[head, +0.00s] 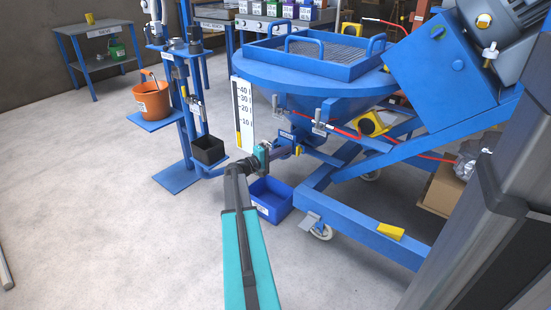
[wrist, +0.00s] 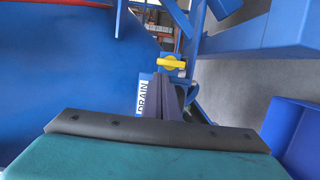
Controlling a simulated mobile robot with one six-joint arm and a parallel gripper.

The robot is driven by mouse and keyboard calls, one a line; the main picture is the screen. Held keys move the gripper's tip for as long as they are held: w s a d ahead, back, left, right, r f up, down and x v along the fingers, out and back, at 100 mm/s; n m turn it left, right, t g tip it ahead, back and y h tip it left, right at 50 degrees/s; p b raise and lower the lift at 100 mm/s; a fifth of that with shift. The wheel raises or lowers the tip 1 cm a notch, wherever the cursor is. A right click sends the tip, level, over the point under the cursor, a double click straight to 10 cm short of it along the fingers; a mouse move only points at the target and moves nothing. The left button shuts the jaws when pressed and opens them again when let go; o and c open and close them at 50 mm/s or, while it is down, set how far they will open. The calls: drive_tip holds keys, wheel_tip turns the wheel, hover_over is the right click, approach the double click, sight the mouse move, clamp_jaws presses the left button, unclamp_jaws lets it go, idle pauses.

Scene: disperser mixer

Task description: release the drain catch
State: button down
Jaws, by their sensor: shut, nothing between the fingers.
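The drain catch shows as a small yellow handle (wrist: 171,62) lying crosswise on a blue mount in the wrist view, beside a white DRAIN label (wrist: 141,97). In the head view the yellow piece (head: 297,151) is small, low under the blue vessel (head: 310,103). My gripper (wrist: 162,78) is shut and empty, its dark fingers pointing toward the catch, with the tips just below it in the wrist view. In the head view my gripper (head: 292,152) is next to the catch. I cannot tell whether the tips touch it.
A blue open bin (head: 268,207) stands on the floor below my gripper. The blue wheeled frame (head: 370,230) is to the right. A blue stand (head: 185,110) with an orange bucket (head: 152,98) and a black box (head: 208,151) is to the left.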

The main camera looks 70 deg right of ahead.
drive_tip(key=shift+x, duration=0.8)
drive_tip(key=shift+a, duration=0.25)
drive_tip(key=shift+s+d+r+m+b, duration=0.1)
drive_tip(key=shift+d+m+b, duration=0.2)
